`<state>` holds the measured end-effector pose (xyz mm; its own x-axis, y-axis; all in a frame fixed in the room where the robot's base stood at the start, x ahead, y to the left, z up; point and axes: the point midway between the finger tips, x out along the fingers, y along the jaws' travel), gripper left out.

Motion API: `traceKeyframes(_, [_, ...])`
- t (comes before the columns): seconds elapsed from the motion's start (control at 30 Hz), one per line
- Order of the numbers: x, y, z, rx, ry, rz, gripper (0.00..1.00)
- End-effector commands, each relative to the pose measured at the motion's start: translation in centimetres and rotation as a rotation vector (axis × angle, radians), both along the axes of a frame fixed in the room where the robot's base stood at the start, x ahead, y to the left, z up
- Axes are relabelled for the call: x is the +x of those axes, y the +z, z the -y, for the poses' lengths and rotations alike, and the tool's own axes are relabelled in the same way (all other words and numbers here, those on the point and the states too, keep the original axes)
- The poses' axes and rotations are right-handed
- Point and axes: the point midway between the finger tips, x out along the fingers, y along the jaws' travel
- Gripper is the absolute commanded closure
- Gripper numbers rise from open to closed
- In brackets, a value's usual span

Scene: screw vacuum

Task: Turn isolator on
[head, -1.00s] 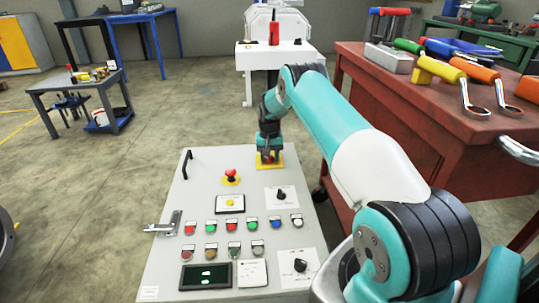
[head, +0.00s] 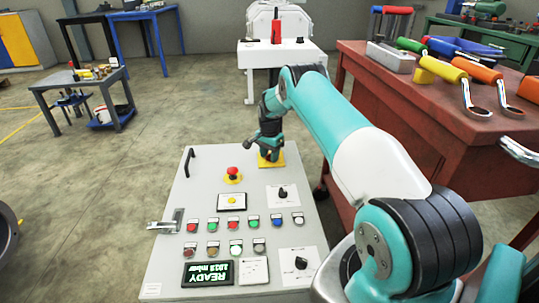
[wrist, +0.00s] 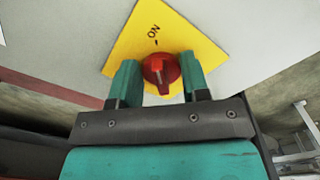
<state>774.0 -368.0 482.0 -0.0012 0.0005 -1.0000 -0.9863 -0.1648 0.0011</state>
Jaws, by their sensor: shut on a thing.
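The isolator is a red rotary knob (wrist: 157,70) on a yellow plate (wrist: 205,48) marked "ON", seen in the wrist view. The knob's ridge points roughly at the ON mark. My gripper (wrist: 161,76) has its two teal fingers on either side of the knob and is shut on it. In the head view my gripper (head: 266,147) is at the far right end of the grey control panel (head: 205,172), over the yellow plate (head: 277,160); the knob is hidden there. The panel's display (head: 208,273) is lit with green text, "READY" and a mbar reading.
A red emergency button (head: 233,173), two black rotary switches (head: 283,193) and rows of buttons (head: 235,225) are on the panel. A red workbench (head: 400,130) with tools stands close on the right. Open floor (head: 90,200) lies left.

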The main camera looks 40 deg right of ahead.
Motion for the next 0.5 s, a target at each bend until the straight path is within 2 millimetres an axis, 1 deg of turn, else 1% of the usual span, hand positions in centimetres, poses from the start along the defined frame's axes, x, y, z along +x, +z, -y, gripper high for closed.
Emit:
traceKeyframes(0.03, [0.25,0.15,-0.05,-0.002,-0.008,0.007,0.81])
traceKeyframes(0.5, [0.31,0.16,-0.08,-0.002,-0.039,0.008,0.81])
